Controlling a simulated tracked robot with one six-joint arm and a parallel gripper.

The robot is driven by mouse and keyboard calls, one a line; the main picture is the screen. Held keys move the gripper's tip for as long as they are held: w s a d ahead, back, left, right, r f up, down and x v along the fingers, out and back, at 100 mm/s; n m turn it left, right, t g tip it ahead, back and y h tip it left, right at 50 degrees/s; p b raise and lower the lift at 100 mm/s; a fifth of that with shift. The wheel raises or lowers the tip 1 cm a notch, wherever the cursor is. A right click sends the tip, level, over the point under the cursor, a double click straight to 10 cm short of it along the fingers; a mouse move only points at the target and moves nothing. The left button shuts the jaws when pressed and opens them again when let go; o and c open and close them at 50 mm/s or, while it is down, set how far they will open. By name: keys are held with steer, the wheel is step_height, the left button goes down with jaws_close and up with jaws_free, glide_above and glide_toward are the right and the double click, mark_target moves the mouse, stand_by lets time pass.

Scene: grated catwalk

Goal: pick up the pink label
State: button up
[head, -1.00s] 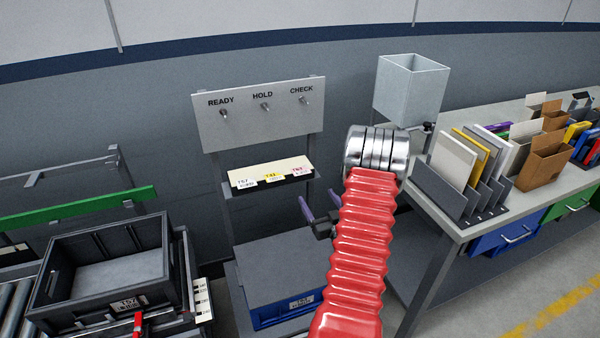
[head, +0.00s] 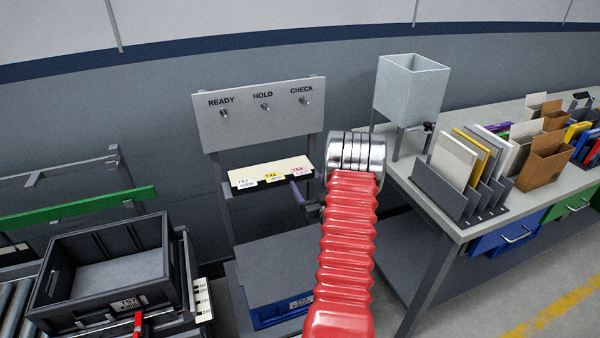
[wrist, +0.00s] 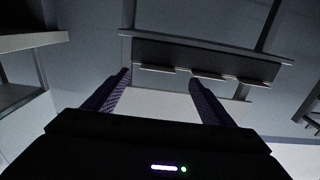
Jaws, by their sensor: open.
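The pink label (head: 298,170) lies at the right end of a narrow cream-topped ledge (head: 268,169) below the board, beside a yellow label (head: 270,176) and a white label (head: 243,183). My gripper (head: 300,189) is just below and in front of the ledge's right part, mostly hidden by my arm; one purple finger shows. In the wrist view, my gripper (wrist: 160,80) is open with nothing between its fingers. The ledge (wrist: 200,58) shows beyond the fingertips there, with thin pale label edges along it; their colours cannot be told.
A board (head: 258,115) marked READY, HOLD and CHECK has a peg under each word. A blue bin (head: 282,314) stands below the ledge. A workbench (head: 455,228) with racks is at the right; a dark crate (head: 105,275) is at the lower left.

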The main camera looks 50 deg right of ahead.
mark_target(301, 171)
steer(key=shift+x, duration=2.6)
steer(key=shift+s+d+f, duration=0.1)
steer(key=shift+c, duration=0.7)
steer(key=c, duration=1)
step_height(301, 171, up, 10)
